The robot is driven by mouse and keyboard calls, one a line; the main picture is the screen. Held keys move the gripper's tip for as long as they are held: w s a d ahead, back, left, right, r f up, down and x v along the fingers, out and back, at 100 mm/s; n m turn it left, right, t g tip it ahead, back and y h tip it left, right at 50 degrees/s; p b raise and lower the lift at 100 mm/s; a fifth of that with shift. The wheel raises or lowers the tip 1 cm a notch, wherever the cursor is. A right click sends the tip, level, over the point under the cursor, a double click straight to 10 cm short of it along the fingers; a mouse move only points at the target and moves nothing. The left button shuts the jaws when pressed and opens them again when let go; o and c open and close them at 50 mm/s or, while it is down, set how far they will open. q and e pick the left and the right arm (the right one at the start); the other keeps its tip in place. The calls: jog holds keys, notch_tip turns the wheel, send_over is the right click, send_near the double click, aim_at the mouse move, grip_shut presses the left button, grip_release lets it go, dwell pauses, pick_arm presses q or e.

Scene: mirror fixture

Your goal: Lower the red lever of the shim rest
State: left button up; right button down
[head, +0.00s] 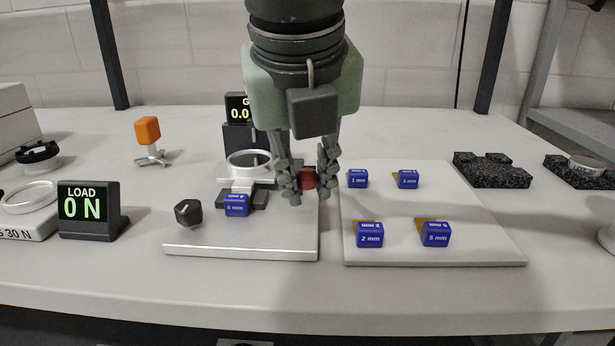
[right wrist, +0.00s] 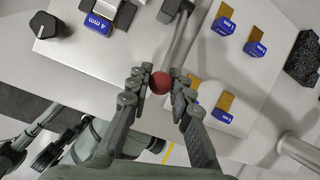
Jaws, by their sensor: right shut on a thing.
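My right gripper (head: 308,190) comes down from above onto the right part of the silver shim rest plate (head: 200,246). Its two fingers are shut on the red knob (head: 308,179) of the lever. In the right wrist view the red knob (right wrist: 159,83) sits between the fingertips, and the pale lever rod (right wrist: 178,45) runs away from it. The fingers hide part of the lever in the head view. A blue 4 mm block (head: 236,206) sits on the plate by a round silver ring (head: 249,163).
A black knob (head: 188,212) stands on the plate's left. A pale board (head: 440,253) with several blue-labelled shims lies close on the right. A load display (head: 88,210) reads 0 N. An orange-topped clamp (head: 148,131) and a dark gauge display (head: 240,135) stand behind.

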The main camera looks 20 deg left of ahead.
jog(key=shift+r, duration=0.2)
jog(key=shift+w+a+r+g+p, duration=0.1)
jog(key=shift+w+r+g+p, duration=0.2)
jog(key=shift+r+g+p, duration=0.25)
jog(key=shift+f, duration=0.1)
jog(key=c, duration=1.3)
grip_release()
jog(key=shift+c, duration=0.2)
pick_arm(q)
jog(key=x, duration=0.2)
jog(key=shift+s+f, duration=0.15)
jog(key=shift+f, duration=0.25)
pick_arm(e)
jog(key=a+v, duration=0.1)
jog(key=v, duration=1.1)
jog(key=shift+w+d, duration=0.15)
jog(key=shift+d, duration=0.2)
